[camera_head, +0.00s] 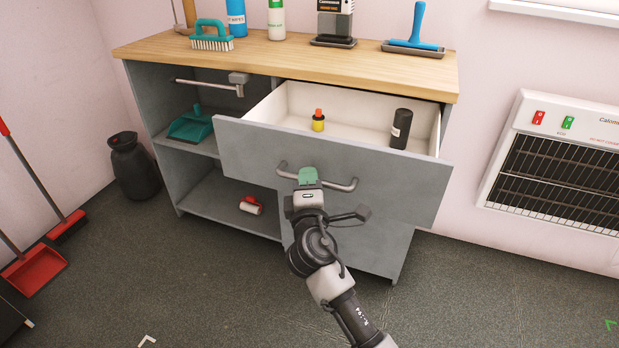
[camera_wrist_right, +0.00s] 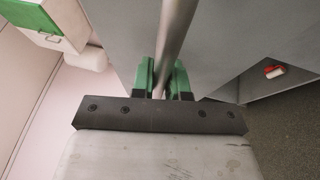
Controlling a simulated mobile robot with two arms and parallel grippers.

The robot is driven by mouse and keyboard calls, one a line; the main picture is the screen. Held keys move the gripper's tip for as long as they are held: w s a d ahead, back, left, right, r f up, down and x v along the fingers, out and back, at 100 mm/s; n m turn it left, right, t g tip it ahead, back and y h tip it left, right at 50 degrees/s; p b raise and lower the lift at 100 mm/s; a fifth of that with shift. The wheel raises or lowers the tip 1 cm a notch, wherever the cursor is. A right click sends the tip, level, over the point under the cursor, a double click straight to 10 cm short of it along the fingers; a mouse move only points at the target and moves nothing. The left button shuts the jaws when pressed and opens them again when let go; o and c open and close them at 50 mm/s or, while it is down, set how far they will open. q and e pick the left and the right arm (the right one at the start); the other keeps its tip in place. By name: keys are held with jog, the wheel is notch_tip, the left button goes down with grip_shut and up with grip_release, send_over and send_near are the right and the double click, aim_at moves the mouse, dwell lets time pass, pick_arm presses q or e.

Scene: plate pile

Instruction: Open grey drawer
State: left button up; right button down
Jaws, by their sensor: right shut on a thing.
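The grey drawer (camera_head: 400,179) is pulled well out of the cabinet, and its white inside shows. Its grey bar handle (camera_head: 340,185) runs across the front. My right gripper (camera_head: 308,176) is at the handle, with its green fingertips closed around the bar. In the right wrist view the handle bar (camera_wrist_right: 177,40) passes between the green fingers (camera_wrist_right: 162,78). A small yellow and red bottle (camera_head: 318,122) and a dark cylinder (camera_head: 401,129) stand in the drawer. My left gripper is not in view.
The wooden top (camera_head: 280,55) holds a brush (camera_head: 211,36), bottles and a blue-handled tool (camera_head: 414,34). Open shelves at left hold a teal dustpan (camera_head: 190,126) and a red and white item (camera_head: 251,205). A heater (camera_head: 556,160) hangs at right. Floor in front looks clear.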

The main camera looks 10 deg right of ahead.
jog(key=c, duration=1.1)
grip_release()
jog(key=shift+c, duration=0.2)
jog(key=v, duration=1.1)
jog(key=shift+w, duration=0.1)
